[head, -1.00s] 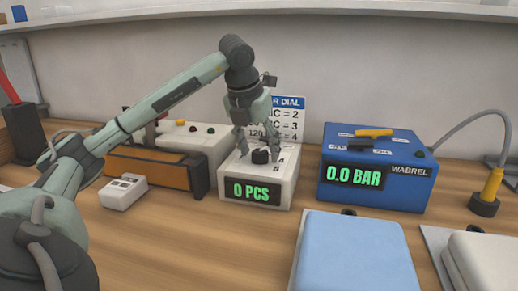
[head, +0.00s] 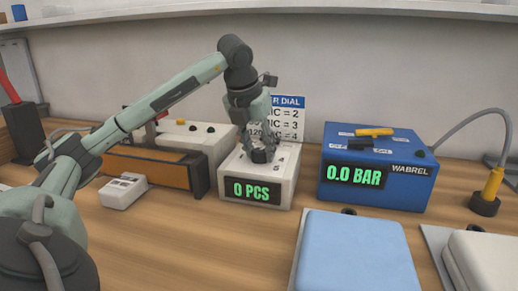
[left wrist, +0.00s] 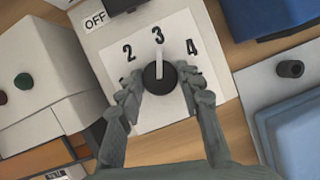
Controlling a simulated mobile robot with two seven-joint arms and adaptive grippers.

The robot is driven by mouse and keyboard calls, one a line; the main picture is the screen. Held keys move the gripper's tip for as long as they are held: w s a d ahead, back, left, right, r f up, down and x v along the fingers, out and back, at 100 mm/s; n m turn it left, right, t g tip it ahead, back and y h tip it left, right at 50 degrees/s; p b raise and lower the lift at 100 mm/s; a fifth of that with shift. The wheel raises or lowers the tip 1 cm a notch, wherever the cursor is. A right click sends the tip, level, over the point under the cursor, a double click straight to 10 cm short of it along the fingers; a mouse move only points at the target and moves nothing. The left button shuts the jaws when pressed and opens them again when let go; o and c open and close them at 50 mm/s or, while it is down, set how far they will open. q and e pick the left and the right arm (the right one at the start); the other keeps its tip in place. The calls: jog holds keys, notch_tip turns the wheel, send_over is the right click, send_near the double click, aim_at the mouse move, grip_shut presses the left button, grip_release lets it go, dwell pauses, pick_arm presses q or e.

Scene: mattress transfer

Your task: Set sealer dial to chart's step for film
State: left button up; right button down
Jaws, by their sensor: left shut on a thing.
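The white sealer box (head: 284,175) with a green "0 PCS" display stands mid-bench. Its black dial knob (left wrist: 157,79) shows in the left wrist view, with the pale pointer at 3; labels 2, 3 and 4 and an OFF label are readable. My left gripper (head: 259,153) is down at the box and shut on the dial knob, one finger each side in the left wrist view (left wrist: 160,92). The dial chart (head: 290,118) on the wall behind is partly hidden by my gripper; row ends "IC = 2", "IC = 3" and "IC = 4" show. My right gripper is out of view.
A blue box (head: 373,187) reading "0.0 BAR" stands to the right, with a yellow lever (head: 374,132) on top. A pale blue pad (head: 356,255) lies in front. An orange-fronted sealer unit (head: 150,170) and a small white box (head: 123,192) are at left.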

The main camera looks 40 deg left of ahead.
pick_arm(q)
jog(key=m+h, duration=0.1)
jog(key=m, duration=0.2)
jog(key=shift+a+b, duration=0.15)
jog(key=shift+b, duration=0.15)
jog(key=shift+m+h, duration=0.3)
jog(key=shift+m, duration=0.8)
jog(key=shift+m+h, duration=0.3)
jog(key=shift+h, duration=0.1)
jog(key=shift+m+h+p, duration=0.3)
jog(key=shift+m+p, duration=0.05)
jog(key=shift+m, duration=0.65)
jog(key=shift+a+m, duration=0.1)
jog(key=shift+m, duration=0.6)
jog(key=shift+h, duration=0.3)
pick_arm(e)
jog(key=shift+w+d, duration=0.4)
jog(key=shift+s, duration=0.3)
